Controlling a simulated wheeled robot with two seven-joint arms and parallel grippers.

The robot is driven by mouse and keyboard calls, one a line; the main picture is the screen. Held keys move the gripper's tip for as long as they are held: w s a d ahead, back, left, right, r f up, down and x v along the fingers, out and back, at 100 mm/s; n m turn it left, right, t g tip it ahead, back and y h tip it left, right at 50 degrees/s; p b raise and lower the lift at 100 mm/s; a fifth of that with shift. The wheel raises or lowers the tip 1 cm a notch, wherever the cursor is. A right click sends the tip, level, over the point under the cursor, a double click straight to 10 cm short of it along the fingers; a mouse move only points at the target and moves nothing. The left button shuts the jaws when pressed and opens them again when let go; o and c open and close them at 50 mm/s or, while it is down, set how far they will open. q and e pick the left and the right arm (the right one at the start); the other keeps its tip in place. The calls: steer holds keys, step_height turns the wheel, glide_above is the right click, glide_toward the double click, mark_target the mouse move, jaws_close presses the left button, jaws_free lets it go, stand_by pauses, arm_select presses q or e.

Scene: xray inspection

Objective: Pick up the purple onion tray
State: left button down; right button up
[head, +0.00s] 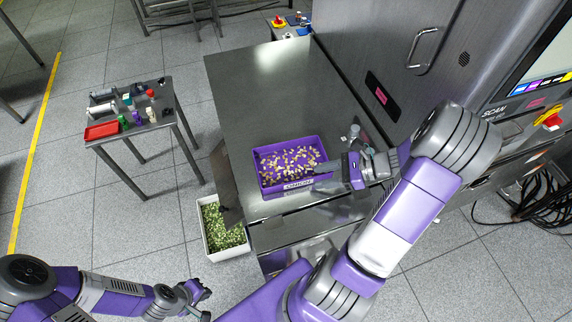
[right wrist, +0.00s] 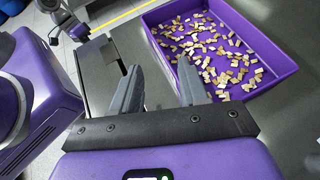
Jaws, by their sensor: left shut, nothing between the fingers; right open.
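The purple onion tray (head: 262,180) sits on the steel machine table, filled with small pale pieces, with an onion label on its front wall. It also shows in the right wrist view (right wrist: 272,52) at the upper right. My right gripper (head: 322,169) is open at the tray's right front corner. In the right wrist view the right gripper (right wrist: 160,90) has its two fingers apart, with the right finger close to the tray's near wall. Whether they touch, I cannot tell. My left gripper (head: 203,299) is shut and empty, low over the floor, away from the tray.
A white bin (head: 210,244) with green contents stands on the floor left of the steel table (head: 232,95). A small side table (head: 165,107) holds a red tray (head: 101,131) and several small items. The inspection machine (head: 365,40) rises behind the table.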

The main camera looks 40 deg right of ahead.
steer(key=shift+w+a+f, duration=0.15)
steer(key=shift+w+f, duration=0.2)
steer(key=shift+f, duration=0.05)
steer(key=x, duration=0.4)
steer(key=b+x, duration=0.1)
steer(key=x, duration=0.2)
steer(key=shift+s+a+r, duration=0.1)
steer(key=shift+a+r, duration=0.15)
steer(key=shift+r, duration=0.15)
jaws_close()
